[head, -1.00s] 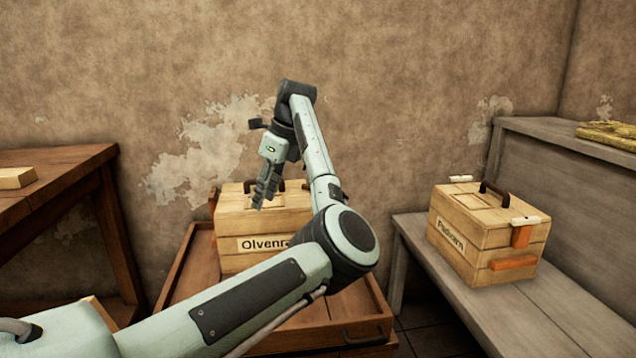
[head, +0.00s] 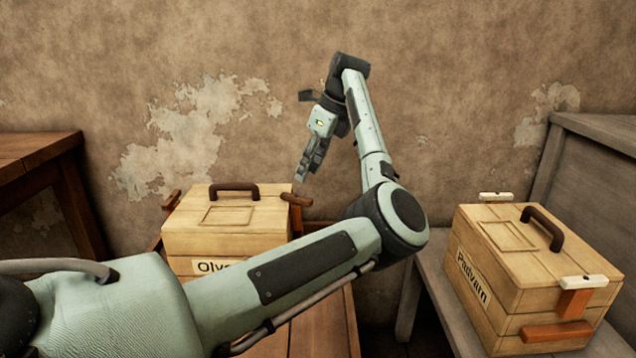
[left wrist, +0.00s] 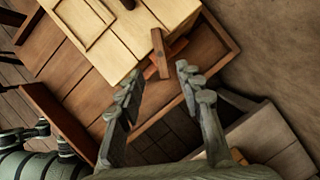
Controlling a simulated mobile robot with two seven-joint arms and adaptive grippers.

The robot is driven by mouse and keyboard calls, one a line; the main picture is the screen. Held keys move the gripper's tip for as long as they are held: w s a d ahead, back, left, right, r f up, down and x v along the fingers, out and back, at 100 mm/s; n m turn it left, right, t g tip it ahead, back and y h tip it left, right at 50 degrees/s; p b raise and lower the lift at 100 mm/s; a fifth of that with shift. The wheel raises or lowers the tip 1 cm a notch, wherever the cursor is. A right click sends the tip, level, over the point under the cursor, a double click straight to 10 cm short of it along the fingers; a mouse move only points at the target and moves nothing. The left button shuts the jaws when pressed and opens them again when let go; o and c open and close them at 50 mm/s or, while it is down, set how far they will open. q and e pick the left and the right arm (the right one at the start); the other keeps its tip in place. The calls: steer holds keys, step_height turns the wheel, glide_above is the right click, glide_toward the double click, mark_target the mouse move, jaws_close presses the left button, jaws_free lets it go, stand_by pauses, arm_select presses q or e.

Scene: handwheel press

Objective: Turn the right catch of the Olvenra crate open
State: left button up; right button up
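The Olvenra crate (head: 228,243) is a pale wooden box with a dark top handle and a label partly hidden by my left arm. Its right catch (head: 298,199) is a brown bar at the top of the right side. In the left wrist view, the catch (left wrist: 158,52) lies just beyond the fingertips, above a reddish bracket on the crate (left wrist: 112,42). My left gripper (head: 303,176) is above the catch, pointing down; in the left wrist view (left wrist: 157,74) its fingers are apart with nothing gripped. My right gripper is out of view.
The crate stands on a brown wooden tray-like stand (head: 315,325). The Padvarn crate (head: 505,275), with white-barred catches, sits on a grey bench (head: 433,300) to the right. A brown table (head: 40,150) is at left. A plaster wall stands close behind.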

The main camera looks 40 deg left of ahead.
mark_target(297, 196)
arm_select(q)
steer(key=shift+w+f, duration=0.15)
steer(key=x, duration=0.7)
steer(key=shift+a+f, duration=0.15)
steer(key=shift+c, duration=0.6)
jaws_close()
